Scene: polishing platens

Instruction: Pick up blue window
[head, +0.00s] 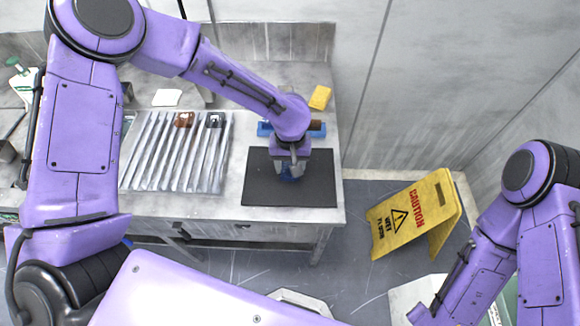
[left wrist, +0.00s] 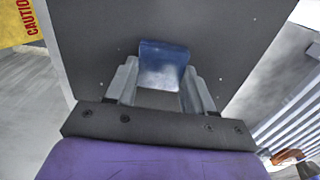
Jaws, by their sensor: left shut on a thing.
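The blue window (left wrist: 163,62) is a small, shiny blue piece between the fingers of my left gripper (left wrist: 160,88) in the left wrist view. The gripper is shut on it. In the head view the left gripper (head: 290,166) points down over a dark mat (head: 262,190), with a bit of the blue window (head: 291,173) showing beneath it. The gripper hides most of the piece there. I cannot tell whether the piece touches the mat. My right gripper is not in view; only part of that arm shows at the right.
A ribbed metal rack (head: 150,160) stands left of the mat, with a brown piece (head: 184,119) and a dark piece (head: 214,121) in it. A blue holder (head: 264,129) and a yellow sponge (head: 320,97) lie behind. A yellow caution sign (head: 400,222) stands on the floor.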

